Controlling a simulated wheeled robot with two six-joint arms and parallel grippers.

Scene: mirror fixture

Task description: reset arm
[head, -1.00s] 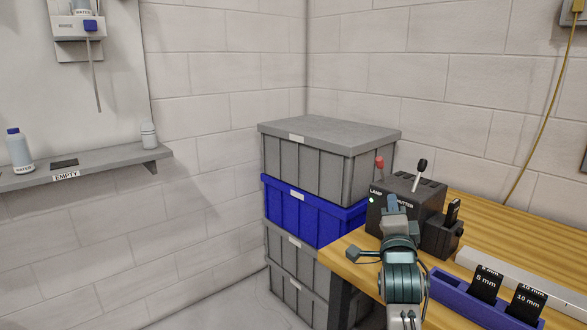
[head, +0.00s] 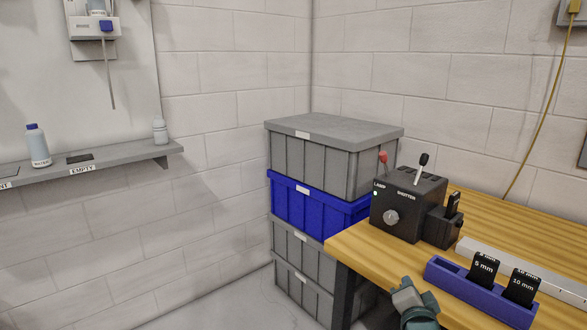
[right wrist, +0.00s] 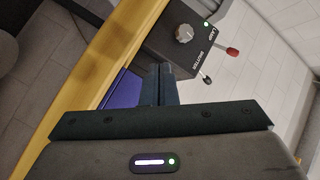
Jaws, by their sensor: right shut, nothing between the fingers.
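My right gripper (right wrist: 162,84) is shut and empty in the right wrist view, with its dark fingers together. In the head view my right arm shows only as a teal part at the bottom edge, in front of the bench, and its fingertips are not clear there. A black control box (head: 408,205) labelled LAMP and SHUTTER stands on the wooden bench, beyond the gripper and apart from it. The box has a round knob (head: 391,217), a red-tipped lever (head: 383,157), a black-tipped lever (head: 421,168) and a small lit lamp. The box also shows in the right wrist view (right wrist: 172,52). My left gripper is out of view.
A purple rack (head: 447,279) with black 5 mm and 10 mm pieces sits on the bench (head: 505,222) to the right. Stacked grey and blue crates (head: 310,205) stand left of the bench. A wall shelf (head: 120,165) with bottles is at the left.

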